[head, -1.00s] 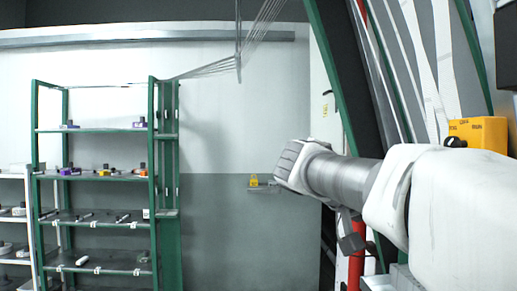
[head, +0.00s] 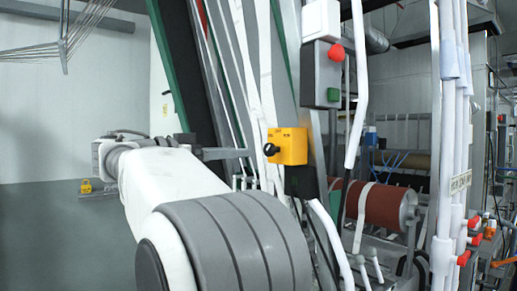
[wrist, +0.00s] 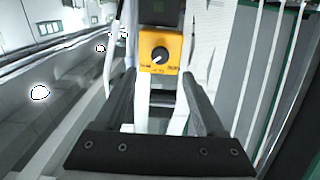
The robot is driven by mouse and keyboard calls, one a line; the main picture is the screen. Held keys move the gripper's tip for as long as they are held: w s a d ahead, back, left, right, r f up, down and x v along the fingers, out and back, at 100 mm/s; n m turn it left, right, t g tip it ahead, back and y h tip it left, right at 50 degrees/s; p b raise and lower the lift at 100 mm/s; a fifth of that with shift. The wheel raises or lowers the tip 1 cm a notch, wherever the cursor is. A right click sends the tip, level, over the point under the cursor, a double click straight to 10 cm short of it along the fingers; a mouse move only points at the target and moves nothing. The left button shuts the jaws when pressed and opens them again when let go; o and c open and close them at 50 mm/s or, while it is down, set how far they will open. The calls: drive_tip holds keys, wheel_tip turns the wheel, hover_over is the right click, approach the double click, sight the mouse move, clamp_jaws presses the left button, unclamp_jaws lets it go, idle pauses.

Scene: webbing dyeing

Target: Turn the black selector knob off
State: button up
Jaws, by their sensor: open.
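The black selector knob (head: 270,149) sits on the front of a yellow box (head: 292,146) in the middle of the head view. In the wrist view the knob (wrist: 160,54) is upper centre on the yellow box (wrist: 176,44), with a pale pointer mark slanting to lower left. Small labels on the box are too blurred to read. My gripper (wrist: 158,74) is open and empty. Its two dark fingers point towards the box, and the knob appears beyond the tips, between them. In the head view the gripper (head: 240,153) is left of the knob.
A grey box with a red button (head: 336,52) and a green button (head: 333,95) hangs above right. White webbing strips run behind the yellow box. A red-brown roller (head: 375,204) and white pipes (head: 447,120) stand to the right.

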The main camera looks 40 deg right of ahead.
sight(267, 151)
drive_tip(key=d, duration=0.3)
drive_tip(key=d+p, duration=0.1)
drive_tip(key=d, duration=0.1)
drive_tip(key=s+d, duration=0.1)
drive_tip(key=d, duration=0.2)
drive_tip(key=shift+d, duration=0.35)
clamp_jaws()
